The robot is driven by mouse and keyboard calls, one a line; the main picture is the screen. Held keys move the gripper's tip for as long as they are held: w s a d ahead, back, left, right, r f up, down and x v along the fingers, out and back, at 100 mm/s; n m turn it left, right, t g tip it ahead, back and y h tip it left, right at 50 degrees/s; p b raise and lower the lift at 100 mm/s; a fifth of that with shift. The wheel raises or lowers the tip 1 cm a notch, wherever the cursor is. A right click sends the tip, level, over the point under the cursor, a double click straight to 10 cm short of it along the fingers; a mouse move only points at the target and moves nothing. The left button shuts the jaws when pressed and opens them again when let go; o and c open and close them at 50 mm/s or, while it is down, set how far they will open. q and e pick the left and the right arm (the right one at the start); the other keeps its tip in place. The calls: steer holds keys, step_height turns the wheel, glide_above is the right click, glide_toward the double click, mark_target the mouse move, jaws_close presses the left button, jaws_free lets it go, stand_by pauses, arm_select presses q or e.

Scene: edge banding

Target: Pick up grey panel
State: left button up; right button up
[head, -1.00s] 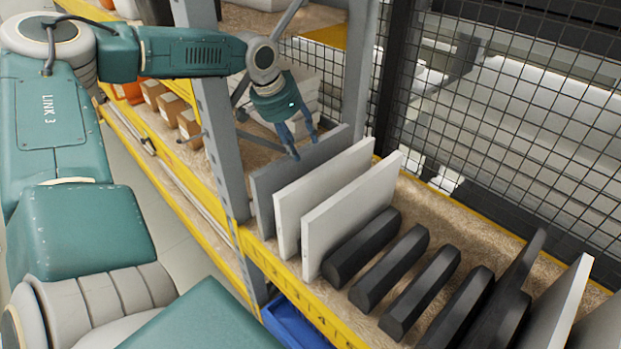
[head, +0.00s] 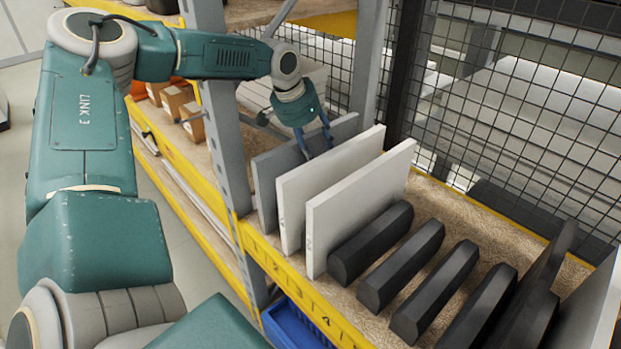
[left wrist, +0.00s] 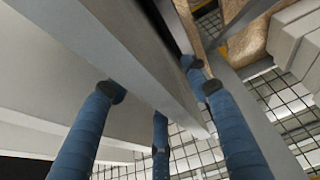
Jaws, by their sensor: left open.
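The grey panel (head: 267,185) stands upright on the shelf at the left end of the row, just left of a white panel (head: 330,180). My left gripper (head: 318,150) is at the grey panel's top edge, open, its blue fingers pointing down. In the left wrist view, the grey panel (left wrist: 135,60) runs between the spread fingers of the gripper (left wrist: 160,95), with fingers on both sides of it. I cannot tell whether any finger touches it. The lower part of the panel is hidden by the white panel. My right gripper is not in view.
A second white panel (head: 360,210) and several black blocks (head: 400,265) stand to the right. A grey upright post (head: 222,120) rises close to the left of the grey panel. Wire mesh (head: 500,110) closes the back. A blue crate (head: 297,325) sits below.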

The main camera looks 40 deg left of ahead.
mark_target(319, 153)
arm_select(q)
steer(key=b+x, duration=0.2)
steer(key=x, duration=0.1)
steer(key=shift+w+f, duration=0.15)
steer(key=shift+f, duration=0.1)
steer(key=shift+r, duration=0.15)
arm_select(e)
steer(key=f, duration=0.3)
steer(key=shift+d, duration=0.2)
arm_select(q)
steer(key=shift+c, duration=1)
jaws_close()
steer(key=shift+r, duration=0.15)
steer(key=shift+r, duration=0.1)
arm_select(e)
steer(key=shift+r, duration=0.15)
